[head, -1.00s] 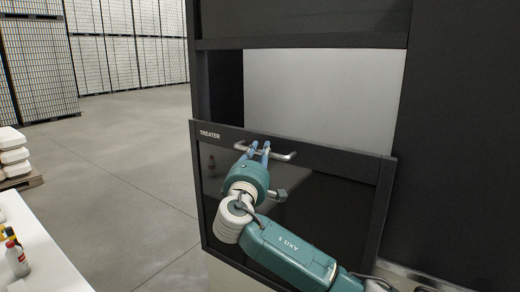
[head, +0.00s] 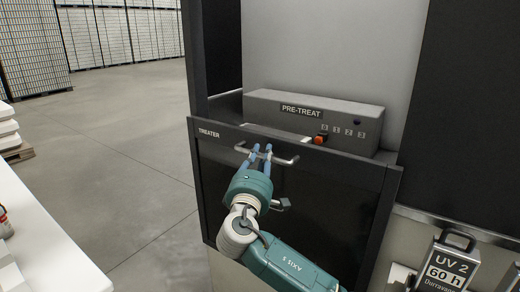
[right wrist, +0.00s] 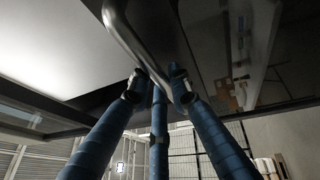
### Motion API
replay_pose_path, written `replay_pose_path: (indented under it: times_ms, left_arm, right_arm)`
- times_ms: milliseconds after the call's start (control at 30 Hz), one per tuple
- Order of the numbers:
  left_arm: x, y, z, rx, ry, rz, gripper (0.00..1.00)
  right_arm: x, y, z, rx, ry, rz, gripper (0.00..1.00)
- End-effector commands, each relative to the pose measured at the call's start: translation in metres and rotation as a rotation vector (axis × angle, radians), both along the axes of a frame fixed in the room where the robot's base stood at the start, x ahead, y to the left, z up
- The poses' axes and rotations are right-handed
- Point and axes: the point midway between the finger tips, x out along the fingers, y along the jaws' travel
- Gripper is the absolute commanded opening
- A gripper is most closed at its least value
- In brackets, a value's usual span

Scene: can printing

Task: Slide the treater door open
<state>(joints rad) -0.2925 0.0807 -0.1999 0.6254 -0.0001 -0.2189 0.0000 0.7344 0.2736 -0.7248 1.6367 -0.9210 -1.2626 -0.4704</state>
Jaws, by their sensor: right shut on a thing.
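The treater door (head: 330,205) is a dark glossy panel with a black frame, labelled TREATER at its upper left. My right gripper (head: 261,150) is shut on the handle in the head view. In the right wrist view the blue fingers (right wrist: 158,85) close around the metal bar (right wrist: 135,45). My left gripper is not in view.
A UV 2 case (head: 446,265) sits at lower right. A white table (head: 45,240) is at left. Open floor lies beyond it.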

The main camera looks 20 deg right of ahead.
Motion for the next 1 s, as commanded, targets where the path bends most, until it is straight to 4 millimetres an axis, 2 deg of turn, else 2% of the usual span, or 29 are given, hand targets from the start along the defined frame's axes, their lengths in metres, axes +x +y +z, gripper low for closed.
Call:
replay_pose_path:
  times_ms: [267,300,400,767,867,1000]
  left_arm:
    - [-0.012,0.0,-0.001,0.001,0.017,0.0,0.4]
    - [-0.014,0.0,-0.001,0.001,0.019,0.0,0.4]
    - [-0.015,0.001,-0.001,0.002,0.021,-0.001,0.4]
    - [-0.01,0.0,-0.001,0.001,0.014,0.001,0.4]
    - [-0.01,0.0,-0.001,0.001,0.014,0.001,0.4]
    - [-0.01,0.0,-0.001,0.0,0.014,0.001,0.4]
  right_arm:
    - [0.0,-0.001,-0.002,-0.001,0.004,-0.002,0.0]
    - [0.0,-0.001,-0.002,-0.001,0.004,-0.001,0.23]
    - [0.0,0.0,-0.001,-0.002,0.003,-0.001,0.38]
    - [-0.004,0.003,-0.001,-0.001,0.002,0.002,0.38]
    - [-0.015,0.01,-0.005,0.0,0.001,0.004,0.38]
    - [-0.04,0.024,-0.011,0.001,0.003,0.005,0.38]
